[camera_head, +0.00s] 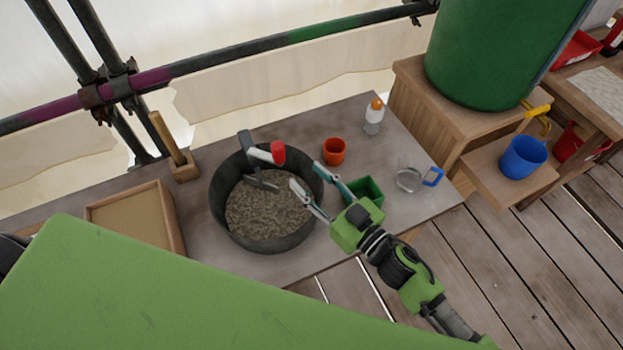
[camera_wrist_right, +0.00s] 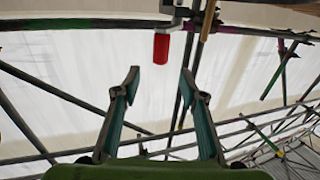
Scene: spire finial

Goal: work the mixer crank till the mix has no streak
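A dark round mixer tub (camera_head: 217,207) stands on the table, filled with a grainy grey-brown mix (camera_head: 262,212). No clear streak shows in the mix at this size. A grey crank (camera_head: 258,153) with a paddle sits over the tub, and its red handle (camera_head: 278,152) points up at the far side. My right gripper (camera_head: 314,183) is open and empty over the tub's right rim, apart from the handle. In the right wrist view the red handle (camera_wrist_right: 161,48) shows beyond and above the spread fingertips. My left gripper is not in view.
An orange cup (camera_head: 334,151), a green box (camera_head: 368,190), a glass jug with a blue handle (camera_head: 409,179) and an orange-capped bottle (camera_head: 374,117) stand right of the tub. A wooden tray (camera_head: 172,222) and a wood-handled tool (camera_head: 168,139) are left. Scaffold poles run behind.

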